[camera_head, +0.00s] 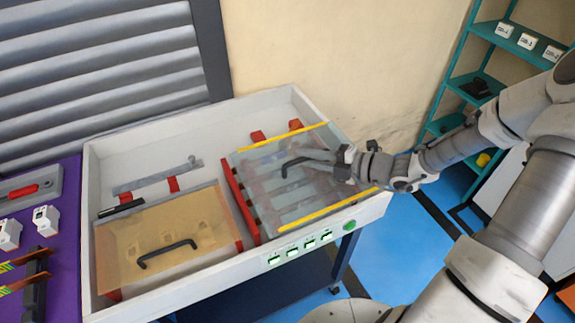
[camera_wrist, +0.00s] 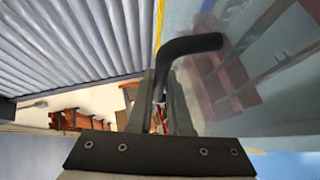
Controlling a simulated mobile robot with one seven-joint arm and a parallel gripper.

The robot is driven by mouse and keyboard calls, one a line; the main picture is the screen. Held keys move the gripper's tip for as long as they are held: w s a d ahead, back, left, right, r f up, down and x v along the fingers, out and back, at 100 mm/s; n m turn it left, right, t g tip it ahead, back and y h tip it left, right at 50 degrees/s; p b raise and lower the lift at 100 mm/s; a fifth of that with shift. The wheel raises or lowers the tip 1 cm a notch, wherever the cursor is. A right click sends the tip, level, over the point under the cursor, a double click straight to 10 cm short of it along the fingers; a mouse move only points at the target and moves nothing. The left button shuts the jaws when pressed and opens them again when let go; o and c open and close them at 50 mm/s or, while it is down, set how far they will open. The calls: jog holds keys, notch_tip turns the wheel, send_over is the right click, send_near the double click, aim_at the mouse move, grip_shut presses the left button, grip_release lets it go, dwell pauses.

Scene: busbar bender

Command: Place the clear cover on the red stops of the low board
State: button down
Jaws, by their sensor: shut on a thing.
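The clear cover (camera_head: 300,204) is a see-through sheet with yellow strips along two edges and a black handle (camera_head: 294,164). It is over the right half of the white low board (camera_head: 88,225). My gripper (camera_head: 328,157) is shut on the handle, which also shows between the fingers in the wrist view (camera_wrist: 192,45). Red stops (camera_head: 258,136) show at the cover's far edge, and a long red bar (camera_head: 238,198) runs along its left side. The cover blurs what lies beneath. I cannot tell whether it touches the stops or hangs just above them.
An amber cover (camera_head: 200,215) with a black handle lies on the board's left half. A grey bar (camera_head: 155,178) lies behind it. A purple panel (camera_head: 60,180) with tools is at the left, a grey shutter behind, and a teal shelf (camera_head: 455,85) at the right.

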aim_at(288, 150)
jog(key=w+a+f, duration=0.1)
jog(key=w, duration=0.1)
jog(key=w+a+f, duration=0.2)
jog(key=w+a+f+b, duration=0.1)
jog(key=w+f, duration=0.1)
jog(key=w, duration=0.1)
jog(key=shift+w+a, duration=0.1)
jog(key=shift+a, duration=0.05)
jog(key=shift+f+b, duration=0.45)
jog(key=shift+f, duration=1.5)
jog(key=shift+f, duration=0.2)
jog(key=c, duration=0.8)
grip_release()
jog(key=shift+c, duration=0.2)
